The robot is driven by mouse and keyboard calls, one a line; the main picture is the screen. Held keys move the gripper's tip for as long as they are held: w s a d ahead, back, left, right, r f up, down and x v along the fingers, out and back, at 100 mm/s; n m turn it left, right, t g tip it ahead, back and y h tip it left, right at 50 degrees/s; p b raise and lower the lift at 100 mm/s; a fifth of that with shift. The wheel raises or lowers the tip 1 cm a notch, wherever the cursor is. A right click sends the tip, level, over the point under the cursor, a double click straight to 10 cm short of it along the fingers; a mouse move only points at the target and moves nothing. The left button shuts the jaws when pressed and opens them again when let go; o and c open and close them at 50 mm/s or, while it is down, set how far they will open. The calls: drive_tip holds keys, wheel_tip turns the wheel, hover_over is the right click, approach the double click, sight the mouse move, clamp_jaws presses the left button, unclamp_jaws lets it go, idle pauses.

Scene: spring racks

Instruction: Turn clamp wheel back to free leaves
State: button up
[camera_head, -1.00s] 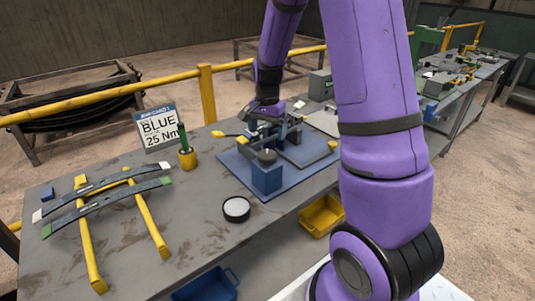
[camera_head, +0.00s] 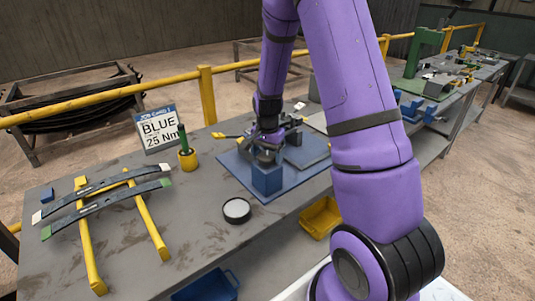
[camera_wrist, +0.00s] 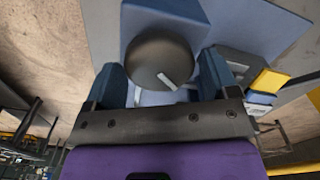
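The clamp wheel is a dark round knob on a blue block (camera_head: 267,180) on the blue plate (camera_head: 236,166). In the wrist view the wheel (camera_wrist: 158,58) has a pale line on its face. My gripper (camera_wrist: 163,70) is open, with its blue fingers on either side of the wheel and small gaps showing. In the head view my gripper (camera_head: 266,139) is low over the block and partly hides the wheel. A yellow-ended piece (camera_wrist: 270,80) over paler and blue layers shows beside the right finger. I cannot tell whether it is a clamped leaf.
Two dark leaves (camera_head: 105,205) with green and white ends lie across yellow rails (camera_head: 90,250) at left. A sign (camera_head: 157,128) reads "BLUE 25 Nm". A green-handled tool stands in a yellow holder (camera_head: 187,160). A round black-rimmed dish (camera_head: 236,210) sits near the plate.

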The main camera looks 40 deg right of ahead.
drive_tip(key=c, duration=0.6)
drive_tip(key=shift+n, duration=0.3)
drive_tip(key=n, duration=1)
drive_tip(key=shift+w+a, duration=0.1)
idle(0.3)
drive_tip(key=o, duration=0.9)
drive_tip(key=shift+o, duration=0.2)
